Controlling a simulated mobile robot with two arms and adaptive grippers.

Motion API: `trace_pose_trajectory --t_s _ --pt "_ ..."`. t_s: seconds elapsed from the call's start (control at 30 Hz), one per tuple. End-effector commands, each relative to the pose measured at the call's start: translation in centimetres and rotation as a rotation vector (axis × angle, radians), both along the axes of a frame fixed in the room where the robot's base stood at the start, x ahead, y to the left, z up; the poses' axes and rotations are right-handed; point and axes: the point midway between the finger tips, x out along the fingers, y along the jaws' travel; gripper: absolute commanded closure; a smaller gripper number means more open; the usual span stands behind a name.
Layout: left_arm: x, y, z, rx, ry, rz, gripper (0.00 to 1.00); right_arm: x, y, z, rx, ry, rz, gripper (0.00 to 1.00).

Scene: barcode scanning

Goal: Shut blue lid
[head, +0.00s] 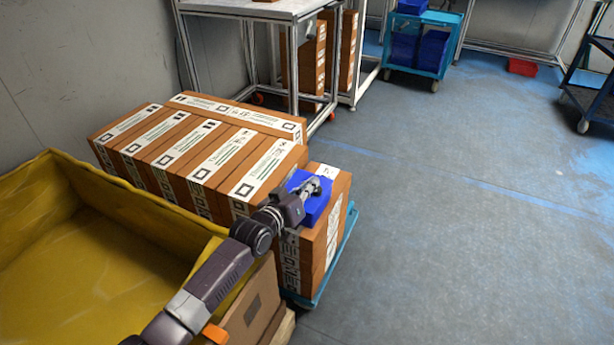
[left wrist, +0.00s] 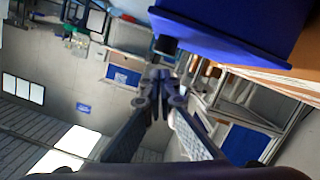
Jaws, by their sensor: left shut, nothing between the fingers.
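A small blue box (head: 318,208) sits on top of the cartons at the near right end of the stack. Whether its lid is open or shut cannot be told, as my left gripper covers part of it. My left gripper (head: 312,186) is over the blue box in the head view, with its fingers shut and empty. In the left wrist view the shut fingertips (left wrist: 160,76) are just below a blue part of the box (left wrist: 225,28). Whether they touch it is unclear. My right gripper is not in view.
Brown cartons (head: 215,150) with white labels are stacked on a blue base (head: 335,262). A yellow bin (head: 60,260) stands at the left, under my left arm. A metal-framed table (head: 245,8) and a blue cart (head: 425,60) are behind.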

Motion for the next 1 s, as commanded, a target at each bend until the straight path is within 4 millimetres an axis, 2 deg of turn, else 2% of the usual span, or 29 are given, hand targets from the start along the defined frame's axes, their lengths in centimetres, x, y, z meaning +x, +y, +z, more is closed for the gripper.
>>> trace_pose_trajectory --t_s 0.33,1.0 --pt "-0.4 -0.8 -1.6 -0.001 0.001 0.000 1.00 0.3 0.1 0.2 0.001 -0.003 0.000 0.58" --pt "-0.5 -1.0 -2.2 0.000 0.008 -0.001 1.00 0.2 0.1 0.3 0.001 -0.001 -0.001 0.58"
